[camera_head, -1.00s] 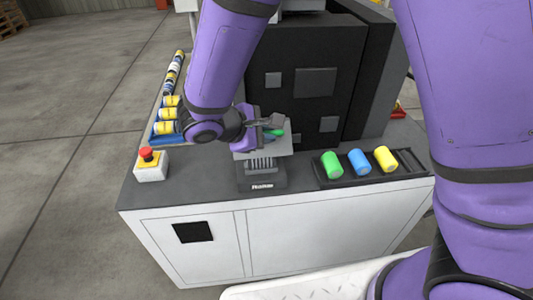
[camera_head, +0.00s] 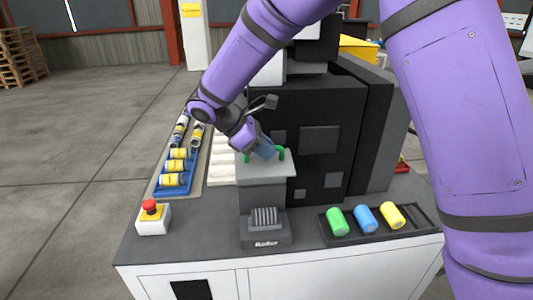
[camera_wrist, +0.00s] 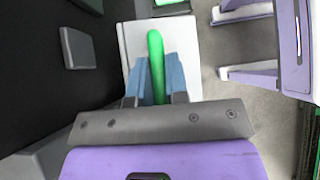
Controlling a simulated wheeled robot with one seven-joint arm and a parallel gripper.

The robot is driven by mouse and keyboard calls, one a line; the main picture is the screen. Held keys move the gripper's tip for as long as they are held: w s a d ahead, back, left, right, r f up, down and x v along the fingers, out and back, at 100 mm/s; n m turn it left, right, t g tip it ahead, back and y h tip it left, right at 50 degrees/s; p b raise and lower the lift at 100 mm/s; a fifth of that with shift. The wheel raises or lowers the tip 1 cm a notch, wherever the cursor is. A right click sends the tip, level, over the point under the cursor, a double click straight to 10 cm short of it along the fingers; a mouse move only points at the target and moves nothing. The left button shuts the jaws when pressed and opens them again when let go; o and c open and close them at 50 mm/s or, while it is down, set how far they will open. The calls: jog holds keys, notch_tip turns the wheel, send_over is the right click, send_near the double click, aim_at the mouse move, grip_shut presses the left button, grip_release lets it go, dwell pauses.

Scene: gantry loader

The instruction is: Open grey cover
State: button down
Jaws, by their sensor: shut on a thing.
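The grey cover (camera_head: 264,196) stands raised above and behind the black "Roller" unit (camera_head: 268,238), whose ribbed part is exposed. A green handle (camera_head: 281,154) runs along the cover's top edge, and it also shows in the wrist view (camera_wrist: 155,45). My gripper (camera_head: 266,150) reaches down to the handle from the upper left. In the wrist view its blue fingers lie on both sides of the green bar, and my gripper (camera_wrist: 156,78) is shut on it. The middle of the handle is partly hidden by the fingers in the head view.
A red emergency button (camera_head: 150,207) on a white box is at the left front corner. A black tray (camera_head: 420,221) with green, blue and yellow cylinders is at the right. A blue rack (camera_head: 163,189) with yellow-banded cylinders is at the left. The dark machine housing (camera_head: 335,100) rises close behind.

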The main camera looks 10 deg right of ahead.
dwell(0.3)
jog(key=c, duration=1.1)
grip_release()
jog(key=shift+a+r, duration=0.1)
jog(key=v, duration=1)
jog(key=shift+a+r, duration=0.15)
jog(key=shift+a, duration=0.05)
